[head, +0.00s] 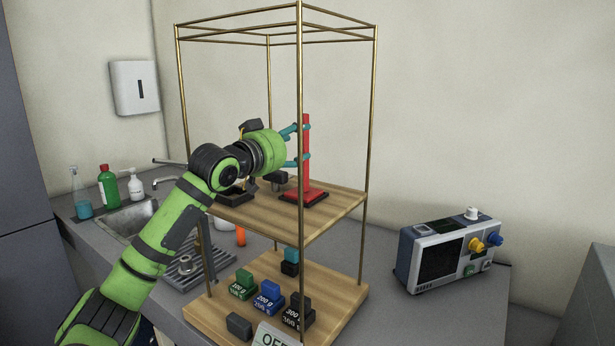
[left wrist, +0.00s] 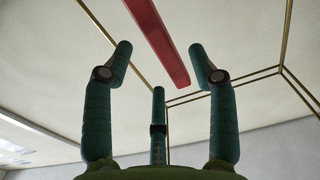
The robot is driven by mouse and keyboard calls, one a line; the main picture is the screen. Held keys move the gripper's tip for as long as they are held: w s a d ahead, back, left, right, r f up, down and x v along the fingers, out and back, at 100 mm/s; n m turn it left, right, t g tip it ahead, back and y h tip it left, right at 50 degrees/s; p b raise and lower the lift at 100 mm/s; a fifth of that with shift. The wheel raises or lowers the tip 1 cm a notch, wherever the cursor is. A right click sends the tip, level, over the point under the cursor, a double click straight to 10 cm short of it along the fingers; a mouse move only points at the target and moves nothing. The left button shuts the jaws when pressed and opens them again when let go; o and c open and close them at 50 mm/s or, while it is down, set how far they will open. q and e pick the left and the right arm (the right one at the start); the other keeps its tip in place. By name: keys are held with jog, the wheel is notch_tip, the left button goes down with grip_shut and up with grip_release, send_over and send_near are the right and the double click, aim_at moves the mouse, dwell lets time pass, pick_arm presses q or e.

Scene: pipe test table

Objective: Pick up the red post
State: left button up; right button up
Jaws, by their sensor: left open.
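The red post (head: 306,145) stands upright on a red foot with a dark base, on the upper wooden shelf (head: 340,207) of a brass-framed rack. My left gripper (head: 303,142) is open, with its teal fingers reaching from the left right up to the post. I cannot tell whether they touch it. In the left wrist view, the post (left wrist: 160,40) runs diagonally across the top, between the two upper fingertips, with a third finger (left wrist: 158,125) below. Nothing is gripped. My right gripper is not in view.
Brass uprights (head: 300,60) surround the shelf, one in front near the post. Green (head: 243,286), blue (head: 269,295) and black (head: 298,312) weights stand on the lower shelf. An oscilloscope-like instrument (head: 440,262) stands at the right. A sink (head: 128,220) and bottles are at the left.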

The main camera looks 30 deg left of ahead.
aim_at(304, 136)
pick_arm(q)
jog(key=w+p, duration=0.1)
jog(key=w, duration=0.1)
jog(key=w+p, duration=0.1)
jog(key=w, duration=0.1)
jog(key=shift+d+r+p, duration=0.25)
jog(key=shift+r+p, duration=0.05)
jog(key=shift+w+f, duration=0.1)
jog(key=shift+w, duration=0.2)
jog(key=shift+s, duration=0.2)
jog(key=c, duration=1.1)
grip_shut()
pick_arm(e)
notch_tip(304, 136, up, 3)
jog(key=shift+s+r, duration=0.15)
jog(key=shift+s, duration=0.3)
